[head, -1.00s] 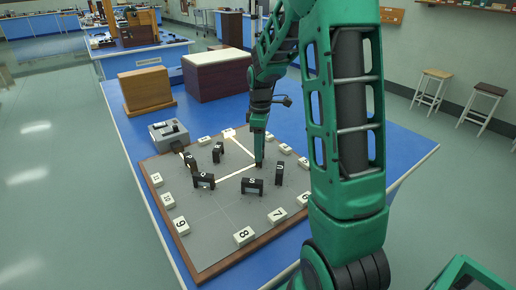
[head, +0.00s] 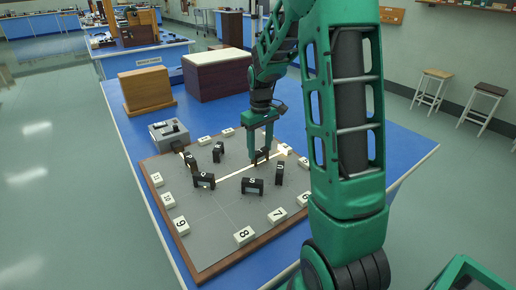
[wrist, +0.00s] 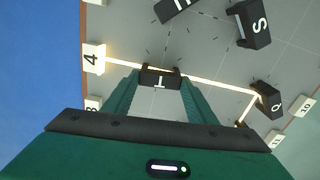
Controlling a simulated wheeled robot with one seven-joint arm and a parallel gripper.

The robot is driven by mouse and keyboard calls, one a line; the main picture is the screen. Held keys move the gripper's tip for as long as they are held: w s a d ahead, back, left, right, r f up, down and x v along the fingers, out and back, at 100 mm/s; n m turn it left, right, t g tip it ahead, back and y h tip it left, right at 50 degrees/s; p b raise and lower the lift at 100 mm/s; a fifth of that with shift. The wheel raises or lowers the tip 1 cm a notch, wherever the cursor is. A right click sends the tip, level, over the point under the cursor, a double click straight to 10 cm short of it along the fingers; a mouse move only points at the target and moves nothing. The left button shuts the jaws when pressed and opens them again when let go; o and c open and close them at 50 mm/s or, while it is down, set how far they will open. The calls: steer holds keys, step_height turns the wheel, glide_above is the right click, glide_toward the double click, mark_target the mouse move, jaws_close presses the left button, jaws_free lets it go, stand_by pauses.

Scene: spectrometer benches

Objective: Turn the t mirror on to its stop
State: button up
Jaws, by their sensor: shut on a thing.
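The t mirror, a small black block with a white T, sits between my fingertips in the wrist view (wrist: 160,78). In the head view it shows partly behind the fingers (head: 261,156) on the grey board (head: 215,225). My gripper (head: 260,152) reaches down from above and is shut on the mirror; its two green fingers flank it in the wrist view. A bright beam runs from the Q mirror (wrist: 268,100) past the t mirror to the white block 4 (wrist: 93,57). I cannot tell whether the beam touches the t mirror.
Other black mirrors stand close by, among them the S mirror (head: 252,187) and one to its right (head: 279,173). White numbered blocks, such as 8 (head: 244,236), line the wooden rim. A grey box (head: 168,133) stands at the board's back left corner.

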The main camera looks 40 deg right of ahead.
mark_target(259, 150)
steer(key=m, duration=0.4)
steer(key=shift+w+m, duration=0.1)
steer(key=shift+m, duration=0.2)
steer(key=shift+r+m, duration=0.1)
steer(key=shift+m, duration=2.5)
steer(key=o, duration=1.1)
steer(key=shift+c, duration=0.2)
step_height(259, 150, up, 11)
steer(key=shift+f, duration=0.2)
